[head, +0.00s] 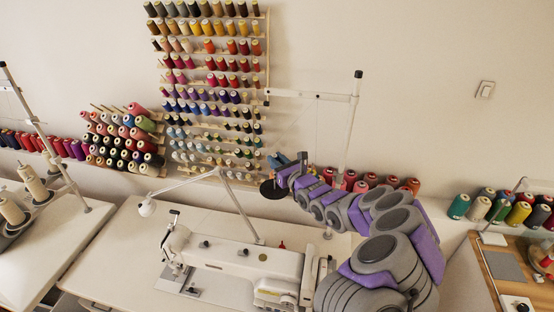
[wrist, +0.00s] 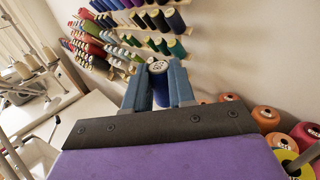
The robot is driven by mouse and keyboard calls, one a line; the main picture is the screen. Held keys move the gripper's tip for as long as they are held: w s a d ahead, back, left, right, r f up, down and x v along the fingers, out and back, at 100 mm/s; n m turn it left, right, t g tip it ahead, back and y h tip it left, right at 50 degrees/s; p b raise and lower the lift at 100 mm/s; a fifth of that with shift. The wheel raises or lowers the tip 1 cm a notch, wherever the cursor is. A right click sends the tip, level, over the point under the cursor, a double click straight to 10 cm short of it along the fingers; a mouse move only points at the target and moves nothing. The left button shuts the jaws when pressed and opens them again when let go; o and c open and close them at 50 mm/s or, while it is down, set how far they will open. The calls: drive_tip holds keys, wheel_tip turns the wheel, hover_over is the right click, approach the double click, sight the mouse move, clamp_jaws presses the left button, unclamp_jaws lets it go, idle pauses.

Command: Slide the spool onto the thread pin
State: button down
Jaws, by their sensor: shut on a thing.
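My gripper (wrist: 158,68) is shut on a dark blue spool (wrist: 160,90), with one blue-grey finger on each side of it. The spool's pale top end shows between the fingertips. In the head view my gripper (head: 290,162) is at the end of my outstretched arm, close to a black round spool plate (head: 271,189) behind the sewing machine. The spool is hard to make out there. The thread pin cannot be made out in either view, so I cannot tell how the spool lines up with it.
A white sewing machine (head: 235,260) stands on the white table (head: 110,262). A thread stand pole (head: 352,125) rises just right of my gripper. A wall rack of spools (head: 212,85) is behind. Several reddish cones (head: 390,181) line the ledge at right. A lamp arm (head: 190,183) is at left.

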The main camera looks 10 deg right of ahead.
drive_tip(key=shift+f+b, duration=1.6)
drive_tip(key=shift+f, duration=3.3)
drive_tip(key=c, duration=0.9)
unclamp_jaws()
drive_tip(key=shift+o, duration=0.2)
drive_tip(key=shift+s, duration=0.1)
drive_tip(key=p+v, duration=0.3)
drive_tip(key=v, duration=1.4)
drive_tip(key=shift+p, duration=0.35)
drive_tip(key=shift+s+d+f, duration=0.1)
